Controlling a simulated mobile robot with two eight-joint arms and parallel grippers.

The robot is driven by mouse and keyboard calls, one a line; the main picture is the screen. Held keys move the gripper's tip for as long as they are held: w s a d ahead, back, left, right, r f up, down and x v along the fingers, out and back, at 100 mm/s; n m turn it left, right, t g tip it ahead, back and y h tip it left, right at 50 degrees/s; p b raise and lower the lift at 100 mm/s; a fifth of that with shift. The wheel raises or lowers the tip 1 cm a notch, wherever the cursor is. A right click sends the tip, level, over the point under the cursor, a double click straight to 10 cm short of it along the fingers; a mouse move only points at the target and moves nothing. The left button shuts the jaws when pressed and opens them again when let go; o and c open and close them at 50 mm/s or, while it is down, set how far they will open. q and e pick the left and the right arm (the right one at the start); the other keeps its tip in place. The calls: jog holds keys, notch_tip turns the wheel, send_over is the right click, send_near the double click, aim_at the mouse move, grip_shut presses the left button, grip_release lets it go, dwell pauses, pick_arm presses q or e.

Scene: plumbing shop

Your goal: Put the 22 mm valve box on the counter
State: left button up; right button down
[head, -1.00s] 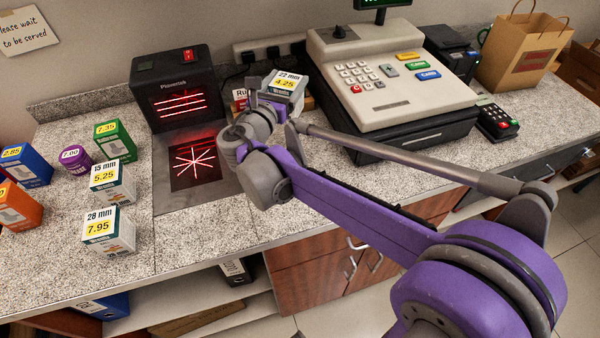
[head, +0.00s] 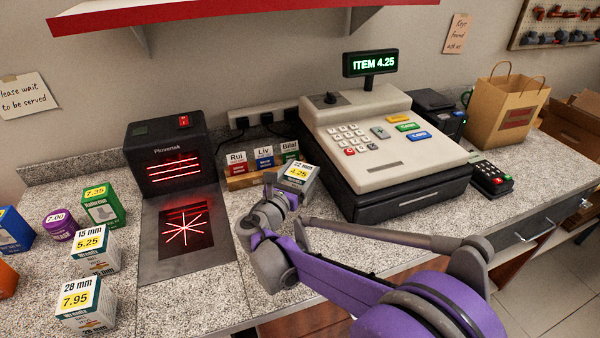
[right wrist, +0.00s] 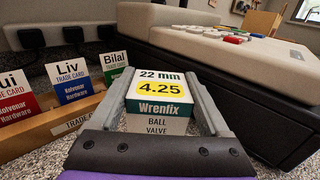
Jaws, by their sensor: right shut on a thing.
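The 22 mm valve box (head: 298,175) is white and green with a yellow 4.25 label. My right gripper (head: 292,187) is shut on it, to the right of the scanner and close to the register's left side. In the right wrist view the box (right wrist: 158,100) sits upright between the two grey fingers, its 22 mm label facing up. The granite counter (head: 215,290) lies below. I cannot tell whether the box's underside touches it. My left gripper is not in view.
The wooden trade card rack (head: 240,181) stands just behind the box. The cash register (head: 385,150) is close on the right; its display (head: 370,64) reads ITEM 4.25. The scanner (head: 170,155) glows red. Other boxes, including the 28 mm one (head: 85,303), stand at the left.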

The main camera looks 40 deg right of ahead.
jog(key=shift+f, duration=0.2)
grip_release()
jog(key=shift+r, duration=0.1)
jog(key=shift+r, duration=0.15)
jog(key=v, duration=1.2)
